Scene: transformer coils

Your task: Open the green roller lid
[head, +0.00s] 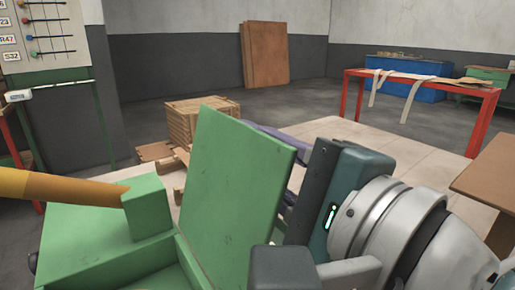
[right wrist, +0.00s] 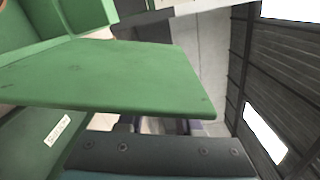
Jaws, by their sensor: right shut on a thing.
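The green lid (head: 235,190) of the roller unit stands raised and steeply tilted in the middle of the head view. It also fills much of the right wrist view (right wrist: 120,78). My right gripper (head: 288,165) is at the lid's right side and is shut on the lid. My left gripper is not in view.
A brown board (head: 490,180) is at the right edge.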

